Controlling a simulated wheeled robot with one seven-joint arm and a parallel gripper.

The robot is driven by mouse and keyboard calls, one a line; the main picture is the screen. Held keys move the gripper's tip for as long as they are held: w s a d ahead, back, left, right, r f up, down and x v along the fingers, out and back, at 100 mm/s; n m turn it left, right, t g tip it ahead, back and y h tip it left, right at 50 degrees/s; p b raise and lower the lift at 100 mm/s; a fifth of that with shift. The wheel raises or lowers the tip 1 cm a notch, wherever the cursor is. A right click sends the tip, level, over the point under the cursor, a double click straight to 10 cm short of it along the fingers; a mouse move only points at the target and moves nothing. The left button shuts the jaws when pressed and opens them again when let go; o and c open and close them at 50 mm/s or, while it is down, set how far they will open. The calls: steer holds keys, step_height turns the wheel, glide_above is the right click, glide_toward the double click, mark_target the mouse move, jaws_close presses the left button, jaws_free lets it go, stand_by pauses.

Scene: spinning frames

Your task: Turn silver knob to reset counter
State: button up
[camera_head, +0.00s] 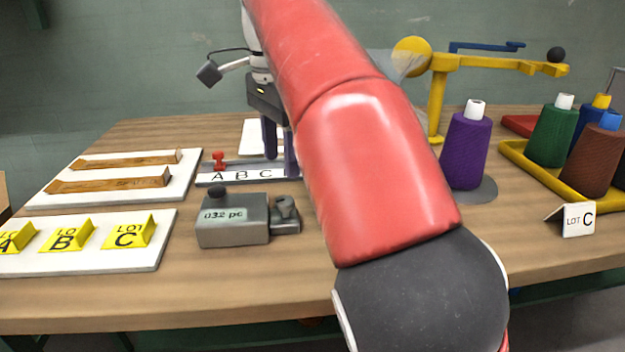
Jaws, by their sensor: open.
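The counter (232,230) is a grey metal box on the table, left of the middle. The silver knob (285,208) stands on the small block at the counter's right side. My gripper (279,160) points down behind the knob, over the right end of the A B C strip. Its two dark fingers are apart and nothing shows between them. My red arm passes close in front on the right and hides part of the gripper and table.
The A B C strip (205,178) carries a red marker (219,160). White boards with wooden bars and yellow lot signs (130,232) lie left. A purple cone (466,150), yellow stand (440,90), yellow tray (560,185) and LOT C card (577,220) stand right. Table before the counter is clear.

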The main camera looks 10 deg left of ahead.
mark_target(284, 199)
steer(key=shift+w+f, duration=0.2)
step_height(284, 199, down, 7)
steer(key=b, duration=0.2)
steer(key=shift+f+b, duration=0.2)
steer(key=shift+b, duration=0.1)
steer(key=c, duration=1)
